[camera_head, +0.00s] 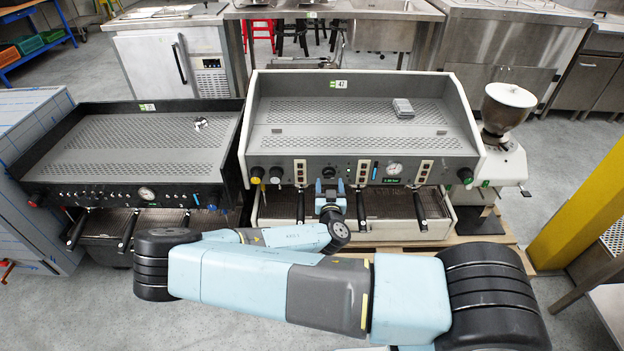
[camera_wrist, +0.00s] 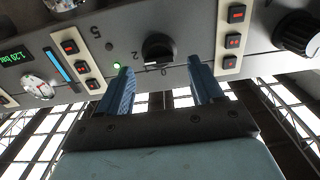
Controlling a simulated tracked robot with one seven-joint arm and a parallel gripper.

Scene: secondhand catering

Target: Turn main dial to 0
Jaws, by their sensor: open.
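The main dial (camera_wrist: 158,47) is a small black knob on the grey front panel of the middle coffee machine.
Red-button strips (camera_wrist: 233,40), a pressure gauge (camera_wrist: 38,87), a green light (camera_wrist: 116,65) and a larger knob (camera_wrist: 298,33) share the panel. Black handles (camera_head: 420,212) hang below it. A darker machine (camera_head: 135,150) stands left, a grinder (camera_head: 500,150) right.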

